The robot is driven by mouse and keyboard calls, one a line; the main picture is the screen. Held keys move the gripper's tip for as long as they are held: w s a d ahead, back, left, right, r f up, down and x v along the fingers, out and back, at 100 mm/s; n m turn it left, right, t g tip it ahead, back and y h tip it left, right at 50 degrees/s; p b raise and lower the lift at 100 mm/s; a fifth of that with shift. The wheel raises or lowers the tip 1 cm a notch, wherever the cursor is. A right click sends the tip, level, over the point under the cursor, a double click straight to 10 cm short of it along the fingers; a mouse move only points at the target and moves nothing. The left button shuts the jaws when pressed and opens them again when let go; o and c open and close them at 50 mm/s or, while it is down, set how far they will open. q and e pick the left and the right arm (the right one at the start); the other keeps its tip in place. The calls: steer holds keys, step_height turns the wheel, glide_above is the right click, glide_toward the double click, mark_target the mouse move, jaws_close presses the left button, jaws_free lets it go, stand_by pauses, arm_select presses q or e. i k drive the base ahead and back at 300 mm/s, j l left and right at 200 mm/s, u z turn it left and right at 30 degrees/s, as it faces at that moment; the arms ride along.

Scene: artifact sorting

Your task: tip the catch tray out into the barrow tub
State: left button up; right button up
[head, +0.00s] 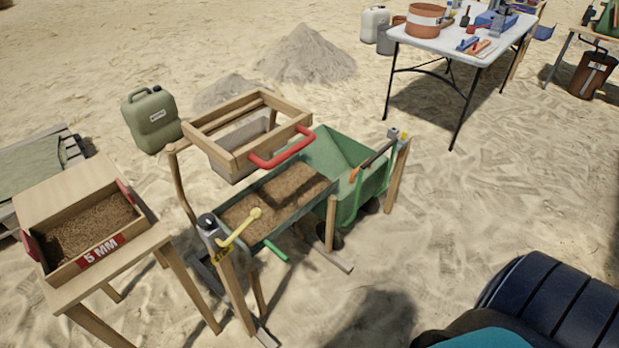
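The catch tray (299,214) is a long, shallow, dark green tray on a wooden stand in the middle of the head view. It holds brown soil (302,182) along its length and looks about level. A short green handle (275,250) sticks out at its near side. The barrow tub (347,211) is a green tub just beyond the tray's right end. The part of its inside that shows looks empty; the tray and sieve frame hide some of it. Neither of my grippers is in view.
A wooden sieve frame (214,152) with a red handle (282,148) sits above the tray. A yellow lever (240,229) is on the near left post. A wooden box (100,251) marked 5 MM stands on a left table. Sand is open at right.

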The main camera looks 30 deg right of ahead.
mark_target(285, 195)
steer(key=z, duration=0.85)
